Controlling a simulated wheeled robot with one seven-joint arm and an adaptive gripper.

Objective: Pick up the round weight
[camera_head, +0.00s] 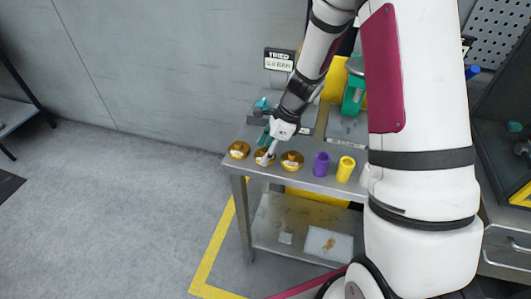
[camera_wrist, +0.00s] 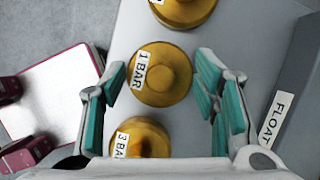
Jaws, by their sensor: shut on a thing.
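Three round brass weights stand in a row at the front left of the metal table. My gripper (camera_head: 268,150) is at the middle weight (camera_head: 259,160), pointing down over it and partly covering it. In the wrist view this weight (camera_wrist: 165,78) carries a "1 BAR" label, and my gripper's teal-padded fingers (camera_wrist: 163,70) are on either side of it, shut on it. It looks upright, among the others. A weight labelled "3 BA…" (camera_wrist: 143,138) is partly hidden at the bottom of the wrist view, and another weight (camera_wrist: 184,10) is cut off at the top.
In the head view, one weight (camera_head: 238,149) stands to the left and another (camera_head: 291,161) to the right. A purple cylinder (camera_head: 321,164) and a yellow cylinder (camera_head: 345,169) follow. A grey block labelled "FLOAT" (camera_wrist: 292,105) lies right of my fingers.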

